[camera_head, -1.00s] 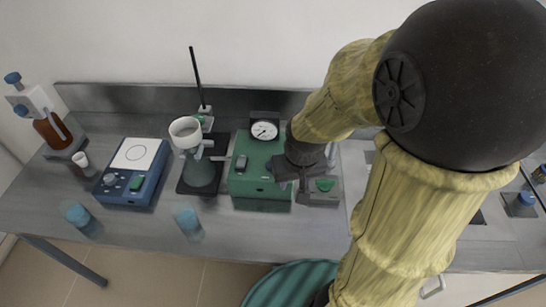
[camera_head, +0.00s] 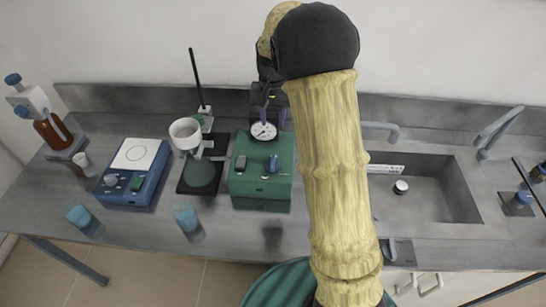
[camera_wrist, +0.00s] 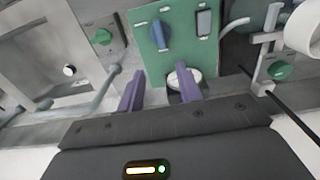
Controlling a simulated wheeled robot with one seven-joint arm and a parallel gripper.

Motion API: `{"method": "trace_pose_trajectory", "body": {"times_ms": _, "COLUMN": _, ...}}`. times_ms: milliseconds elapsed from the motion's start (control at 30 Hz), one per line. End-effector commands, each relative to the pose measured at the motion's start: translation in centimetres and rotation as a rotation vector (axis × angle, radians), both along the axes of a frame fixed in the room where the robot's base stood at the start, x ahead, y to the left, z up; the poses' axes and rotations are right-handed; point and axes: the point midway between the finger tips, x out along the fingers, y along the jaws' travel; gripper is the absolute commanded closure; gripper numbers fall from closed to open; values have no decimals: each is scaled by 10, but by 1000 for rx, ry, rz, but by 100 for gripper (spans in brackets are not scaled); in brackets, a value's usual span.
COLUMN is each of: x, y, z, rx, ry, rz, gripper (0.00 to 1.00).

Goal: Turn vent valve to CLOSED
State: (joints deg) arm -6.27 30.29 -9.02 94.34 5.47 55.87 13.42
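The green box (camera_head: 262,185) has a blue lever-shaped knob (camera_head: 273,163) on its top; I take it for the vent valve, but I cannot read any label. The knob's handle runs roughly front to back, and it also shows in the wrist view (camera_wrist: 160,37). My gripper (camera_head: 274,113) is behind the knob, near the round white gauge (camera_head: 263,131). In the wrist view, my gripper's purple fingers (camera_wrist: 160,72) are apart with nothing held between them. One finger partly covers the gauge there. The knob is clear of the fingers.
A dark switch (camera_head: 240,163) is left of the knob. A stand with a funnel flask (camera_head: 200,170) and a blue hotplate (camera_head: 132,172) stand further left. The sink (camera_head: 425,187) lies right.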

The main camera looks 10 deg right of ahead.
Motion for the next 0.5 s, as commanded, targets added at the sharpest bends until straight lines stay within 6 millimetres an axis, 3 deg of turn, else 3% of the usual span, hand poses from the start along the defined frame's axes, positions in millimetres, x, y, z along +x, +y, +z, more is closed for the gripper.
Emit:
{"method": "trace_pose_trajectory", "body": {"times_ms": 267, "x": 0, "y": 0, "z": -11, "rx": 1, "ry": 2, "rz": 0, "gripper": 65}}
{"method": "trace_pose_trajectory", "body": {"times_ms": 500, "x": -1, "y": 0, "z": -47, "rx": 0, "ry": 4, "rz": 0, "gripper": 65}}
